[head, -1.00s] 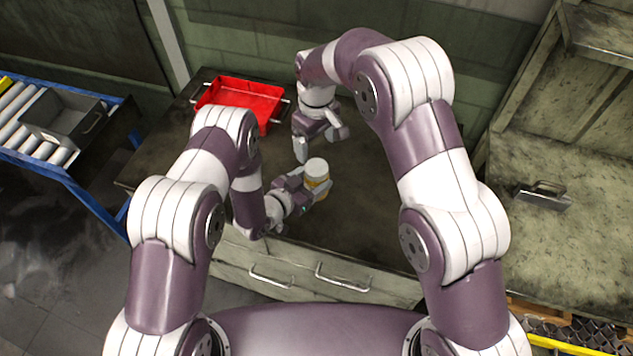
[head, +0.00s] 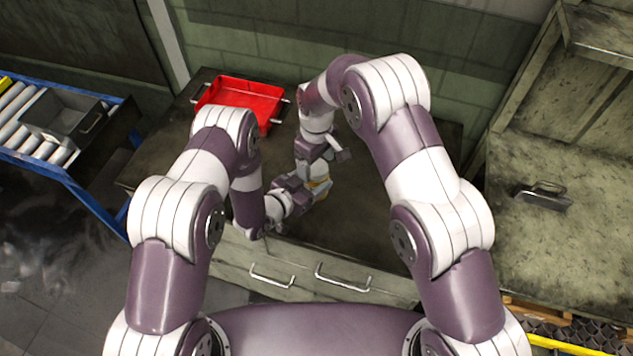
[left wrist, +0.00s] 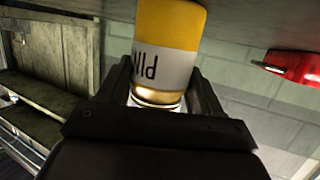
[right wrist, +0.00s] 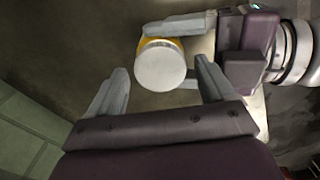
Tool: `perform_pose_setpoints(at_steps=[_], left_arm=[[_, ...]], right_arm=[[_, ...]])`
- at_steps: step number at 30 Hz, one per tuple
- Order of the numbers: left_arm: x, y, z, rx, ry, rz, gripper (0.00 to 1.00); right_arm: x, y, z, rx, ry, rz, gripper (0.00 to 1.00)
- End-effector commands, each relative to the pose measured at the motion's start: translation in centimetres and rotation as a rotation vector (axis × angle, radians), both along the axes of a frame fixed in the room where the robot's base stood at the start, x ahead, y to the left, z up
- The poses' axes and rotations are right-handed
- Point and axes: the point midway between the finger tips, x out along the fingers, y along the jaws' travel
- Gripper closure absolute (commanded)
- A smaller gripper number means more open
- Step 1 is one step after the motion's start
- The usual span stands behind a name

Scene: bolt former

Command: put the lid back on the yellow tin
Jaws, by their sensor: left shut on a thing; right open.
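The yellow tin (head: 321,188) is held above the workbench by my left gripper (head: 313,193), which is shut around its side. In the left wrist view the tin (left wrist: 168,25) shows a white label and a gold band, between the left gripper's fingers (left wrist: 165,90). In the right wrist view a pale round lid (right wrist: 161,68) covers the tin's end; I cannot tell how firmly it sits. My right gripper (right wrist: 161,72) is open, close over the lid, its fingers on either side and apart from it. In the head view the right gripper partly hides the tin and its top.
A red tray (head: 243,97) stands at the back left of the dark workbench (head: 385,215). A grey bin (head: 62,118) sits on a roller conveyor at the far left. A metal handle (head: 543,196) is on the right-hand surface. The bench right of my grippers is clear.

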Motion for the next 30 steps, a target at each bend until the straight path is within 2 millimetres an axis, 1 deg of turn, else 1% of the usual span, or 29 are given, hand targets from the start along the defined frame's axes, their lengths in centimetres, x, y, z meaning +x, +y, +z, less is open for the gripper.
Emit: perform_pose_setpoints(at_steps=[3, 11, 14, 15, 16, 17, 22, 23, 25, 30], left_arm=[[0.02, -0.01, 0.04, -0.001, -0.001, 0.0, 1.0], [0.02, 0.0, 0.03, -0.001, -0.001, 0.0, 1.0], [0.02, 0.0, 0.03, -0.001, -0.001, 0.0, 1.0], [0.02, 0.0, 0.03, -0.001, -0.001, 0.0, 1.0], [0.02, 0.0, 0.03, -0.001, -0.001, 0.0, 1.0], [0.02, 0.0, 0.03, -0.001, -0.001, 0.0, 1.0], [0.02, 0.0, 0.03, -0.001, -0.001, 0.0, 1.0], [0.02, 0.0, 0.03, -0.001, -0.001, 0.0, 1.0], [0.02, 0.0, 0.03, -0.001, -0.001, 0.0, 1.0], [0.01, -0.01, 0.03, -0.001, -0.001, 0.0, 1.0]], right_arm=[[0.01, 0.0, -0.6, 0.0, 0.0, 0.0, 0.18], [0.01, 0.0, -0.68, 0.001, -0.001, 0.0, 0.18], [0.01, 0.0, -0.67, 0.001, -0.001, 0.0, 0.47], [0.01, 0.0, -0.67, 0.001, -0.001, 0.0, 0.6], [0.01, 0.0, -0.67, 0.001, -0.001, 0.0, 0.7], [0.01, 0.0, -0.67, 0.001, -0.001, 0.0, 0.76], [0.01, 0.0, -0.66, 0.001, -0.001, -0.023, 0.76], [0.02, 0.01, -0.66, 0.001, -0.001, -0.057, 0.76], [0.03, 0.02, -0.64, 0.001, -0.002, -0.206, 0.76], [0.03, 0.05, -0.65, 0.001, -0.002, -0.735, 0.76]])
